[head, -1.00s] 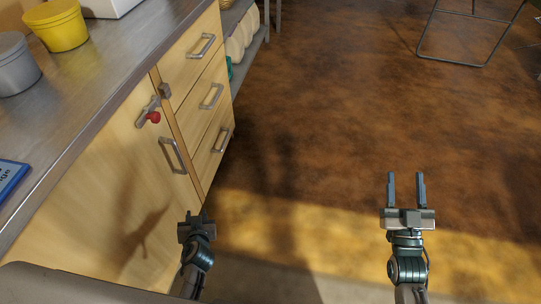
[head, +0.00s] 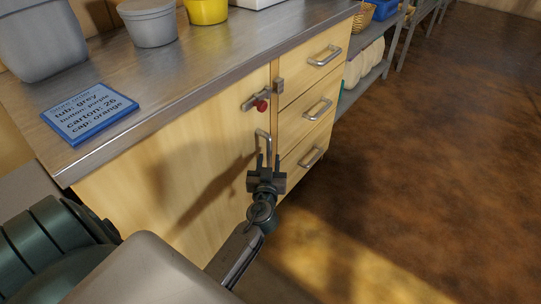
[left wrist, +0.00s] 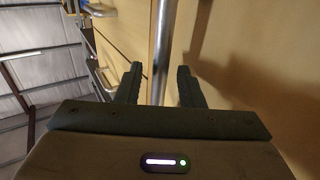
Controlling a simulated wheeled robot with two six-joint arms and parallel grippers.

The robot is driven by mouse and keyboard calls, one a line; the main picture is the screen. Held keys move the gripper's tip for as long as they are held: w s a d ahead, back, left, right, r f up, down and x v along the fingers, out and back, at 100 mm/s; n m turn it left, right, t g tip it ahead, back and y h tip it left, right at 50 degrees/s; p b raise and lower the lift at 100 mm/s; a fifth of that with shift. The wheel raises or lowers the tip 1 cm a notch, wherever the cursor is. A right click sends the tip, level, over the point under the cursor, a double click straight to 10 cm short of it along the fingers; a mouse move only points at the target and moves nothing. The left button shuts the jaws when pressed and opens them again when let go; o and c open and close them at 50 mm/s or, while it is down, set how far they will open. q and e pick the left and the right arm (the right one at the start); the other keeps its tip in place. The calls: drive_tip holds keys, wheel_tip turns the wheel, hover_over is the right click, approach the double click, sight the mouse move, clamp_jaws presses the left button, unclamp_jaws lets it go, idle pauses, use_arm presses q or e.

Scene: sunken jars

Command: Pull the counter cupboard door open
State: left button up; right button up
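The cupboard door (head: 165,165) is a pale wood panel below the counter and looks shut. Its upright metal bar handle (head: 265,143) is near the door's right edge. Above the handle is a metal latch with a red knob (head: 262,105), beside a small grey catch block (head: 278,86); I cannot tell whether the bar engages it. My left gripper (head: 267,163) is open at the handle's lower part. In the left wrist view the handle (left wrist: 162,45) runs between its two fingers, with gaps on both sides. My right gripper is not in view.
Three drawers (head: 308,110) with bar handles stand right of the door. On the counter (head: 190,60) are a blue-framed sign (head: 90,112), grey tubs (head: 152,25) and a yellow tub (head: 207,10). The brown floor to the right is clear.

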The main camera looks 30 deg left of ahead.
use_arm(q)
drive_tip(key=shift+x, duration=1.2)
drive_tip(key=shift+d, duration=0.1)
clamp_jaws()
